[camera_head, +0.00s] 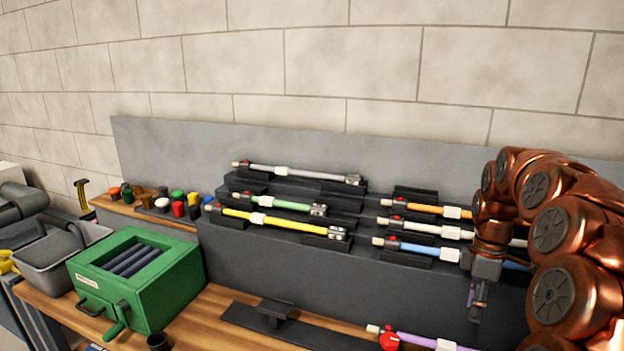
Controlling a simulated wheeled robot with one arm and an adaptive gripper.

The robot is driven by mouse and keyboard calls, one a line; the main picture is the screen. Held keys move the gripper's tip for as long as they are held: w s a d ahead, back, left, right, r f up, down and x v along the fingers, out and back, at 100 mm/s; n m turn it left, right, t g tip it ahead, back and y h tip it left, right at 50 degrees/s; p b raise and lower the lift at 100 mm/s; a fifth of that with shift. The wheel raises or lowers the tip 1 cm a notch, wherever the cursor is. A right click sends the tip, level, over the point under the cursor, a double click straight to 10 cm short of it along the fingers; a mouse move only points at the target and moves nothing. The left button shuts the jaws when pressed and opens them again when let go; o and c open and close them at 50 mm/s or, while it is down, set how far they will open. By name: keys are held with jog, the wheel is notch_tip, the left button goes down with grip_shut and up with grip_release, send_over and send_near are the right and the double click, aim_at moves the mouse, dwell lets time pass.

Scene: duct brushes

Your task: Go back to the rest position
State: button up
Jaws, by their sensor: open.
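My gripper (477,295) hangs at the right, pointing down in front of the dark rack (300,260). It is empty as far as I can see. My copper arm fills the right edge and hides the right ends of some rods. On the rack's left side lie a grey-white rod (290,170), a green rod (285,204) and a yellow rod (275,222). On its right side lie an orange rod (425,209), a white rod (425,229) and a blue rod (425,250). A purple rod (425,342) lies low at the front, cut by the frame edge.
A green box (165,285) with dark rods inside stands on the wooden bench at the left. A grey bin (50,262) is beside it. Several coloured caps (178,196) sit on a wooden ledge. A dark bar with a holder (275,312) lies in front of the rack.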

jog(key=s+a+r+m, duration=0.2)
jog(key=s+a+m, duration=0.3)
jog(key=s+a, duration=0.9)
jog(key=s+a+f+m, duration=0.2)
jog(key=s+m, duration=0.1)
jog(key=s, duration=0.5)
jog(key=s+a+f+m, duration=0.2)
jog(key=s+m, duration=0.2)
jog(key=s, duration=0.5)
jog(key=shift+f+m+h, duration=0.3)
jog(key=shift+h, duration=0.1)
jog(key=shift+c, duration=0.7)
jog(key=shift+d, duration=0.1)
